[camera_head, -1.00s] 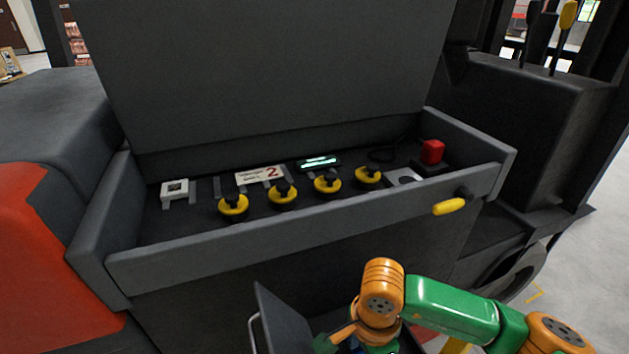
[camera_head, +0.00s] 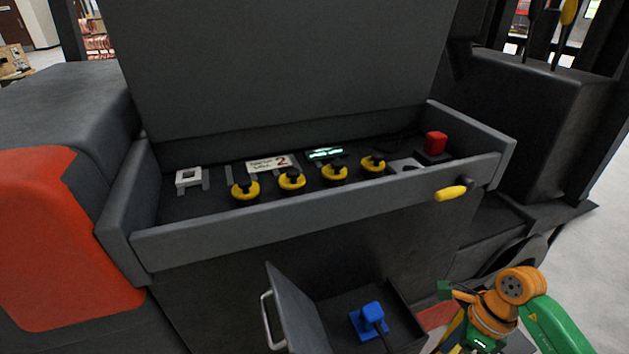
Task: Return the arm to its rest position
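My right arm (camera_head: 515,300), in orange and green, is at the lower right in the head view. Its gripper is at the bottom edge and its fingertips cannot be made out. It is to the right of an open dark compartment (camera_head: 405,318) with a blue plug-like part (camera_head: 369,320) and dark cable inside. My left arm and gripper are not in view.
A yellow handle (camera_head: 451,193) sticks out in front. A compartment door (camera_head: 296,308) stands open. Clear floor (camera_head: 590,265) is at the right.

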